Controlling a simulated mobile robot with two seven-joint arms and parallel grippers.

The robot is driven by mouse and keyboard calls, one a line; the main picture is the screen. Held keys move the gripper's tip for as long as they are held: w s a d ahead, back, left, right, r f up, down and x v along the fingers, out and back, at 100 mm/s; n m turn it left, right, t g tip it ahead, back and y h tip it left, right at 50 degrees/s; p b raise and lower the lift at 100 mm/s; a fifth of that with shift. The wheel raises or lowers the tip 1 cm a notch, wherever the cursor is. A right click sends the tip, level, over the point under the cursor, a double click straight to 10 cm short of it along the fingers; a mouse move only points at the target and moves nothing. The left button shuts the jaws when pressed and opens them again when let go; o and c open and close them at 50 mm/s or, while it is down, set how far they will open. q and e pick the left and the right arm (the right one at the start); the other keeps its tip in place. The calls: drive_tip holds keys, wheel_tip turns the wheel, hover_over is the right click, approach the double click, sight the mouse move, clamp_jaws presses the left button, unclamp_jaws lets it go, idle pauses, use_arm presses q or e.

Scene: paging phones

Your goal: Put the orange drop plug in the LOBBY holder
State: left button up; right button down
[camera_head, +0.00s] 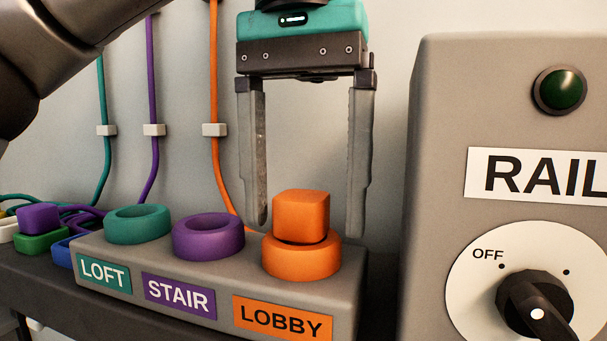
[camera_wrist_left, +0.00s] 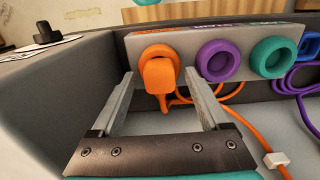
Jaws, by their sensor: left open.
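The orange drop plug (camera_head: 301,215) sits in the ring of the orange LOBBY holder (camera_head: 302,262), its blocky top standing above the rim. In the left wrist view the orange plug (camera_wrist_left: 159,76) covers part of the orange ring (camera_wrist_left: 160,52). My left gripper (camera_head: 306,225) is open, pointing down, with one finger on each side of the plug. A gap shows between the fingers and the plug. The left gripper (camera_wrist_left: 157,88) also shows open in the left wrist view. My right gripper is not in view.
The teal LOFT holder (camera_head: 138,224) and purple STAIR holder (camera_head: 208,237) show empty rings to the left. A purple plug (camera_head: 38,218) and other coloured parts lie at far left. A grey RAIL box (camera_head: 440,130) with a black knob (camera_head: 535,305) stands close on the right.

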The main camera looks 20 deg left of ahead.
sight(305, 194)
use_arm(q)
drive_tip(key=shift+r, duration=3.75)
